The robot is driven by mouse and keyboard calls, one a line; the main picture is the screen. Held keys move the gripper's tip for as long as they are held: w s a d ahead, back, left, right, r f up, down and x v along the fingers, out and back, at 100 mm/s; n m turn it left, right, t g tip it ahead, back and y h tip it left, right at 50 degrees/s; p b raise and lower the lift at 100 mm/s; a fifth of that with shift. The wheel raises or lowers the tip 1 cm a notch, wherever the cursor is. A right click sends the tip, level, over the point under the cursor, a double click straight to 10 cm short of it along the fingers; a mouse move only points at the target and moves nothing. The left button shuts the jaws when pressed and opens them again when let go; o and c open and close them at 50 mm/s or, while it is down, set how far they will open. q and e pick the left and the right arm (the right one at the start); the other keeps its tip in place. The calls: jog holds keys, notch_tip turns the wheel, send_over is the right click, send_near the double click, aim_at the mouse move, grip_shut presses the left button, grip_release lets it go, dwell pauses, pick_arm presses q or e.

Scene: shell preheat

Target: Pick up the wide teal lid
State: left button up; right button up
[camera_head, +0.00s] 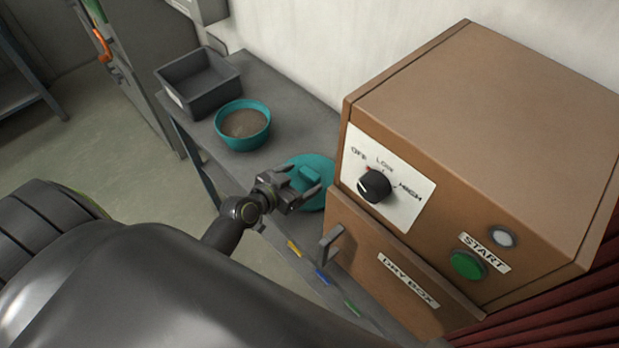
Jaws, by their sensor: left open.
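The wide teal lid (322,168) lies flat on the grey bench, close to the left side of the brown dry box. It has a small block-like teal knob (309,175) on top. My left gripper (308,190) is open at the lid, with its two fingers reaching over it around the knob. I cannot tell whether the fingers touch the knob. The gripper hides the near left part of the lid. My right gripper is not in view.
A teal bowl (243,126) of brown grains and a dark grey bin (198,82) stand farther back on the bench (290,110). The dry box (480,130), with its dial (375,186), green start button (467,265) and protruding door handle (331,241), crowds the right side.

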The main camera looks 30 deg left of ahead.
aim_at(306, 176)
pick_arm(q)
jog(key=shift+p+x, duration=0.4)
jog(key=shift+x, duration=1.55)
jog(key=shift+r, duration=0.15)
jog(key=c, duration=1.1)
